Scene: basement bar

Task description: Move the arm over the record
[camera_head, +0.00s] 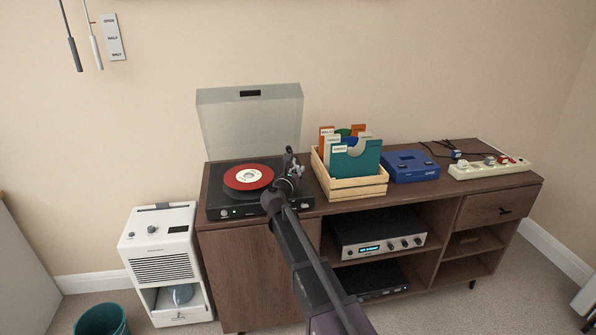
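A red record (236,178) with a white label lies on the turntable (222,211) at the left end of the wooden cabinet. My gripper (291,163) is over the right side of the turntable, just right of the record. My arm and gripper cover that side, so I cannot make out the tonearm clearly. The gripper is small and dark here; I cannot tell whether its fingers are open or shut, or whether they touch anything.
Right of the turntable, a wooden crate (358,188) holds record sleeves. Beyond it are a blue device (410,166) and a white power strip (490,168). An amplifier (378,234) sits on the shelf below. A white appliance (165,262) stands on the floor at left, near a teal bin (101,321).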

